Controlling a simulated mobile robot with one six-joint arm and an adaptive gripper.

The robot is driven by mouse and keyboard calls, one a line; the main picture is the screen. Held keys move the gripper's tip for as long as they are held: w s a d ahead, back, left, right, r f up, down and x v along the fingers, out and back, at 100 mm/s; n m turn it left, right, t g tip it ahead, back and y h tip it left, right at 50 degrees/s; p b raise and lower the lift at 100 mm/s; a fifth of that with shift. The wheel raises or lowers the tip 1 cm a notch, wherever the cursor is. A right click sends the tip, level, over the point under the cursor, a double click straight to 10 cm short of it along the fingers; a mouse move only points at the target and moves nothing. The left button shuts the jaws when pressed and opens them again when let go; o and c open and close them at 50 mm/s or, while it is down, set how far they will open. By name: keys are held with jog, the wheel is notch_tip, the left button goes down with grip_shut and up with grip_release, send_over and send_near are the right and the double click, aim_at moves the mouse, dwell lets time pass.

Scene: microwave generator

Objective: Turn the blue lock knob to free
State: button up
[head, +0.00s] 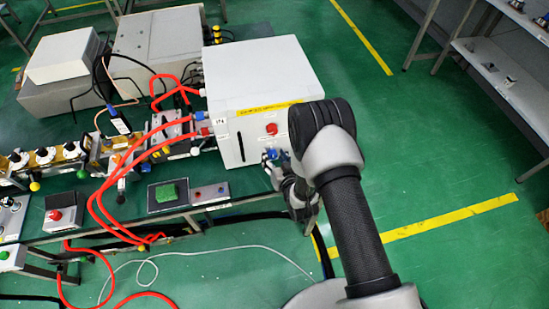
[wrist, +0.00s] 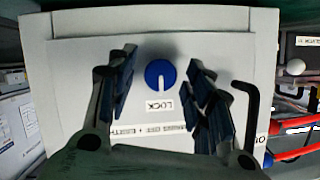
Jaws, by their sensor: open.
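The blue lock knob (wrist: 160,74) is round and sits on the pale front panel (wrist: 75,100) of a white cabinet (head: 262,75). Its white pointer line points down in the wrist view, toward the LOCK label (wrist: 160,105), which reads upside down there. My gripper (wrist: 162,60) is open, with one dark-blue-padded finger on each side of the knob and a visible gap to it on both sides. In the head view my gripper (head: 277,162) is at the cabinet's front, below a red button (head: 271,128); it largely hides the knob area there.
A black bent handle (wrist: 248,112) stands out from the panel close beside the right finger in the wrist view. Red hoses (head: 100,195) and a bench with control boxes (head: 175,195) lie to the left. Green floor at right is open.

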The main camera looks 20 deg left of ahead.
jog(key=shift+c, duration=0.4)
jog(key=c, duration=1)
jog(key=shift+o, duration=0.2)
jog(key=n+t+h+b, duration=0.1)
jog(key=n+b, duration=0.1)
jog(key=shift+s+a+n+h, duration=0.1)
jog(key=shift+a+n+h, duration=0.05)
jog(key=shift+n+h, duration=0.2)
jog(key=n+h+b, duration=0.1)
jog(key=n+b, duration=0.1)
jog(key=n+t+h+b, duration=0.1)
jog(key=b, duration=0.1)
jog(key=shift+s+a+f+n+t, duration=0.1)
jog(key=shift+a+f+n+t, duration=0.1)
jog(key=shift+n+t, duration=0.15)
jog(key=n+t+b, duration=0.1)
jog(key=n+b, duration=0.1)
jog(key=n+h+b, duration=0.1)
jog(key=shift+f+n+t+h+b, duration=0.1)
jog(key=shift+n+t+h+b, duration=0.15)
jog(key=shift+n+t+b, duration=0.8)
jog(key=shift+n+b, duration=0.3)
jog(key=shift+n, duration=0.35)
